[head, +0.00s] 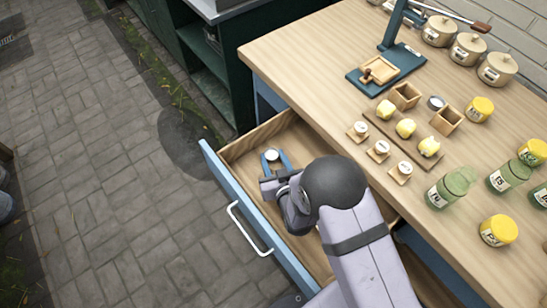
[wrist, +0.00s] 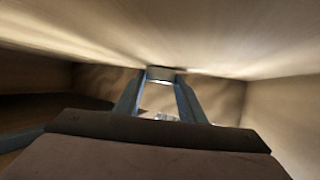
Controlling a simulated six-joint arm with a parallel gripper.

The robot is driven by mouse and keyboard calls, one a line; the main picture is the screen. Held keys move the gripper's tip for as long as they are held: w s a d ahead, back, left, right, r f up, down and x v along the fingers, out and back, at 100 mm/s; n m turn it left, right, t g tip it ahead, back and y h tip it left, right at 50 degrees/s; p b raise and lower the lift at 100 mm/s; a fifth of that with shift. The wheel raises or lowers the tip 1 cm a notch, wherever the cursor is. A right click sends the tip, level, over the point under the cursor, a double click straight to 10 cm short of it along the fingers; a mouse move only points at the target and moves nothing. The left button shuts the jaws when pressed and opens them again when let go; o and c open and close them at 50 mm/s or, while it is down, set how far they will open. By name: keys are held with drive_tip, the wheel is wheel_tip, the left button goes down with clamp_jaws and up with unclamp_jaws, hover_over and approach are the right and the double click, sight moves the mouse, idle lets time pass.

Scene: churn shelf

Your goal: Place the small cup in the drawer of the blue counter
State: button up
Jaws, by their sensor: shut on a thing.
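The small cup (head: 271,155) is pale and round-topped, held between the blue fingers of my gripper (head: 275,161). In the wrist view the cup (wrist: 160,74) shows at the fingertips (wrist: 160,84), with light coming past it. My gripper is shut on it. The drawer (head: 225,178) of the blue counter is pulled open, and the gripper and cup are within its opening, near its left end. In the wrist view the drawer's wooden wall (wrist: 290,115) is close around. I cannot tell whether the cup touches the drawer floor. My arm hides much of the drawer's right part.
The wooden countertop (head: 300,60) stands above the drawer. It bears small cups on saucers (head: 381,148), yellow pieces on a board (head: 405,128), wooden boxes (head: 405,95), a blue press (head: 385,72), green jars (head: 450,187) and lidded pots (head: 468,48). Paving (head: 100,190) lies left of the drawer.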

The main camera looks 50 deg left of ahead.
drive_tip(key=shift+f, duration=0.2)
drive_tip(key=o, duration=1)
drive_tip(key=shift+r, duration=0.15)
